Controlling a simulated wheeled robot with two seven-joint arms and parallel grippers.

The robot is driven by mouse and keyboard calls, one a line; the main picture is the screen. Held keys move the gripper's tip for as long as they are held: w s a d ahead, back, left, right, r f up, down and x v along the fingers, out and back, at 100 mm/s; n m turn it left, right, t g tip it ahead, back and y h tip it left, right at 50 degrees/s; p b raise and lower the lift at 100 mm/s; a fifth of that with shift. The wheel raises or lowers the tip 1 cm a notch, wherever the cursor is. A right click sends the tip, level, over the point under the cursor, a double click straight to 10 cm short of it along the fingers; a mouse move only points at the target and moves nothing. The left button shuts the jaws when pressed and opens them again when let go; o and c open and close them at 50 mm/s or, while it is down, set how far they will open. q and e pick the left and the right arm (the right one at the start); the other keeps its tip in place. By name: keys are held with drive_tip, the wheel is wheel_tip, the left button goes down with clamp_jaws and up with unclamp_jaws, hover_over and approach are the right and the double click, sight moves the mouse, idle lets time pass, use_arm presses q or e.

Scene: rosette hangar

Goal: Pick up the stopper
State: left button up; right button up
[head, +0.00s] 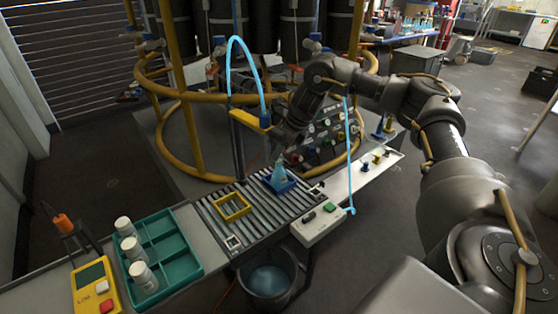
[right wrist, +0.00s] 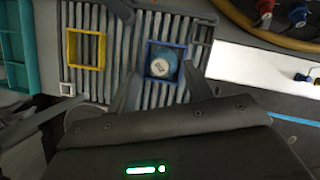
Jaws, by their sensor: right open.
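A small blue conical flask (head: 279,174) stands in a blue square frame (head: 287,187) on the roller conveyor. In the right wrist view, a pale round top (right wrist: 157,68), which looks like the stopper, sits on it with a dark mark. My right gripper (head: 281,143) is above the flask, pointing down. In the right wrist view, its open fingers (right wrist: 158,75) are on either side of the flask and blue frame (right wrist: 181,47), with nothing gripped. I cannot tell the exact height gap. My left gripper is not in view.
An empty yellow frame (head: 232,207) lies on the rollers to the left. A teal tray (head: 187,262) with white jars, a yellow LOG device (head: 95,287) and a control box (head: 318,226) are nearby. A yellow spout with a blue hose (head: 252,121) stands behind the conveyor. A bucket (head: 268,288) is below.

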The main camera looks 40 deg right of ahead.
drive_tip(key=shift+w+a+f, duration=0.1)
drive_tip(key=shift+w+f, duration=0.15)
drive_tip(key=shift+f, duration=0.45)
drive_tip(key=shift+w+f, duration=0.15)
drive_tip(key=shift+f, duration=0.2)
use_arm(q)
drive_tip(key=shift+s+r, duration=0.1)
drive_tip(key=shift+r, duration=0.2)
use_arm(e)
drive_tip(key=c, duration=0.9)
